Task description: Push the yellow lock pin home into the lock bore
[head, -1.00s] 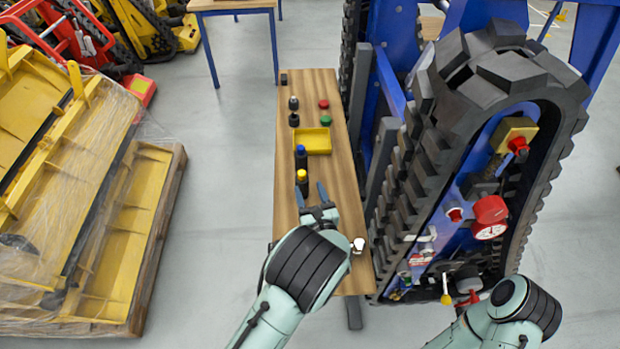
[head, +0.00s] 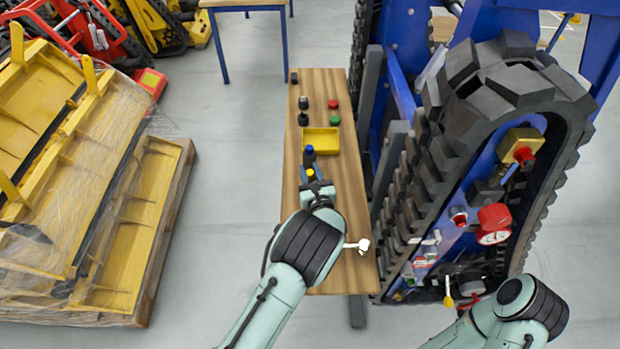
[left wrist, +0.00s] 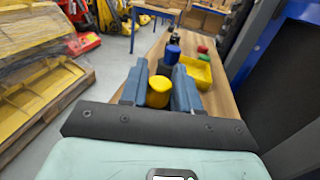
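The yellow-topped pin (head: 311,174) stands upright on the narrow wooden bench; its yellow cap also shows in the left wrist view (left wrist: 158,92). My left gripper (head: 312,168) is low over the bench. In the left wrist view its two blue-grey fingers (left wrist: 160,72) stand on either side of the cap, apparently with a small gap, so it looks open around the pin. The pin's lower part is hidden. The tracked carrier (head: 510,75) stands right of the bench; I cannot tell which opening on it is the lock bore. My right gripper is out of view.
A blue-topped piece (head: 309,150) stands just beyond the pin. A yellow tray (head: 320,132), red (head: 333,104) and green (head: 335,120) pieces and several black ones lie farther along the bench (head: 350,205). A wrapped pallet stands left, with clear floor between.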

